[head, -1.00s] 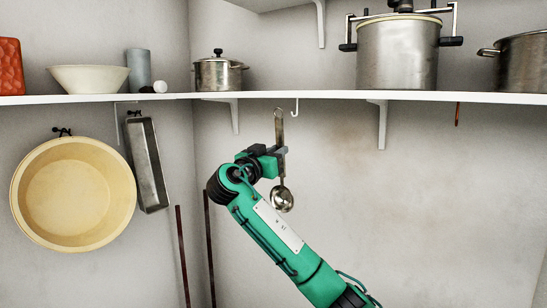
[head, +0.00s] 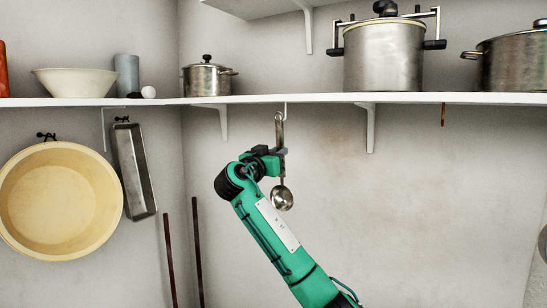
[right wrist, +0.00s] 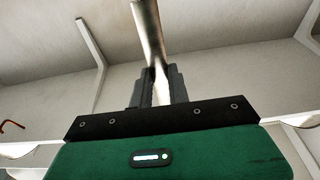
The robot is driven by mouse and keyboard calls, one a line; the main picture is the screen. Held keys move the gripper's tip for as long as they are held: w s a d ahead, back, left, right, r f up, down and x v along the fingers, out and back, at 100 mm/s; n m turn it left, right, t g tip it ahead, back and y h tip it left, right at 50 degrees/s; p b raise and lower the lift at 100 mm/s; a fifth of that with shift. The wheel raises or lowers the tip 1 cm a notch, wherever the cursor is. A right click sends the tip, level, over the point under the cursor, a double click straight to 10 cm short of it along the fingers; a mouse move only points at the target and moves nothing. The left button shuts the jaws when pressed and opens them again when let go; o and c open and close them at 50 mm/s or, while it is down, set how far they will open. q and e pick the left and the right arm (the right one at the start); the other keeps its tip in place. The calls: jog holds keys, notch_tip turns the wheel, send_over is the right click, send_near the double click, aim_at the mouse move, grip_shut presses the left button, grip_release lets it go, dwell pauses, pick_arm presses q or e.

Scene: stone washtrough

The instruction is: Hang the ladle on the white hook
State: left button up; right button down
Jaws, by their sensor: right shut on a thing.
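The steel ladle (head: 282,198) hangs upright in the head view, bowl down, its handle rising to just under the shelf. My right gripper (head: 279,153) is shut on the handle's middle part; the right wrist view shows the handle (right wrist: 149,35) between its fingers (right wrist: 157,88). The white hook (head: 286,107) hangs from the shelf's underside, just right of the handle's top end. Its lower part is hidden or blends in behind the handle, and I cannot tell whether they touch. My left gripper is not in view.
The white shelf (head: 310,99) runs above, with a white bracket (head: 370,128) and a red-brown hook (head: 443,115) further right. A yellow basin (head: 60,200) and a metal tin (head: 135,170) hang at left. Pots stand on the shelf. The wall right of the ladle is largely clear.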

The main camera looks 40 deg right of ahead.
jog(key=shift+w+d+f+b, duration=0.15)
jog(key=shift+d+f+b, duration=0.2)
jog(key=shift+d, duration=0.2)
jog(key=shift+w+d+f+b, duration=0.1)
jog(key=shift+d+f+b, duration=0.1)
jog(key=shift+d+b, duration=0.3)
jog(key=shift+d+f+b, duration=0.1)
jog(key=shift+d+b, duration=0.05)
jog(key=shift+b, duration=0.15)
